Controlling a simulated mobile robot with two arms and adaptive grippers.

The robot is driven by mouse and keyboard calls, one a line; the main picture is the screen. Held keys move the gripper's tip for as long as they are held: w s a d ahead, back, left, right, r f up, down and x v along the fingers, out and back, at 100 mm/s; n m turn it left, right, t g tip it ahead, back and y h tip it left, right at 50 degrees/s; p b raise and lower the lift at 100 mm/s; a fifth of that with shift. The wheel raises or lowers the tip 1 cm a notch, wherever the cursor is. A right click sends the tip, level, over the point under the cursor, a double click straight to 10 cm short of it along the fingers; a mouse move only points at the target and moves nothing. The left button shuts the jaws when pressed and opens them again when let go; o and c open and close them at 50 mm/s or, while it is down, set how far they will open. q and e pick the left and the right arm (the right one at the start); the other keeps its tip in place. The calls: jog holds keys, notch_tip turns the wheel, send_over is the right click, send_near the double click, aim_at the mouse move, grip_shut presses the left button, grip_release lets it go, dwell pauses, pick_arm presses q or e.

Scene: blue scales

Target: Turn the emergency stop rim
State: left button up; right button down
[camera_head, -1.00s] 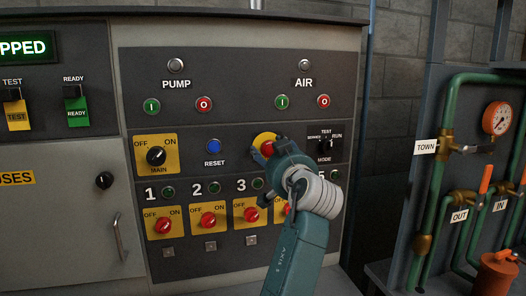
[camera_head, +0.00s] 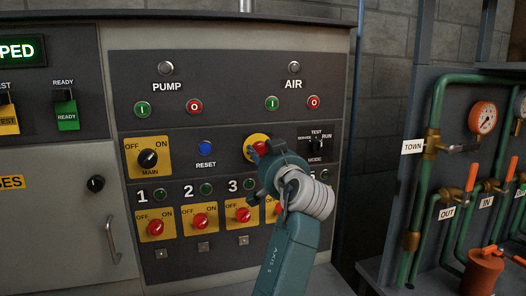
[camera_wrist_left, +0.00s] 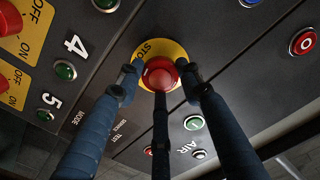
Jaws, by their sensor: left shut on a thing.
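The emergency stop is a red mushroom button on a round yellow plate (camera_head: 256,141), in the middle of the dark panel. In the left wrist view its red head (camera_wrist_left: 160,74) sits between my fingers, with part of the word STOP on the yellow. My left gripper (camera_head: 260,158) is at the button and hides part of it. In the left wrist view the fingers of my left gripper (camera_wrist_left: 161,88) are around the red head, closed on its rim. My right gripper is not in view.
A blue RESET button (camera_head: 205,148) is left of the stop and a MODE switch (camera_head: 317,146) is right of it. Red OFF/ON knobs (camera_head: 201,221) sit below. Green pipes with a gauge (camera_head: 483,118) stand at the right.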

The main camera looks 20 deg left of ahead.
pick_arm(q)
jog(key=shift+m+p, duration=0.3)
jog(key=shift+m, duration=0.1)
jog(key=shift+a+m+p, duration=0.1)
jog(key=shift+m+p, duration=0.5)
jog(key=shift+m, duration=0.2)
jog(key=shift+f+m+p, duration=0.1)
jog(key=shift+m+p, duration=1.4)
jog(key=shift+m, duration=0.4)
jog(key=o, duration=1.1)
jog(key=shift+o, duration=0.2)
jog(key=shift+w+a, duration=0.1)
jog(key=shift+a, duration=0.1)
jog(key=shift+d, duration=0.2)
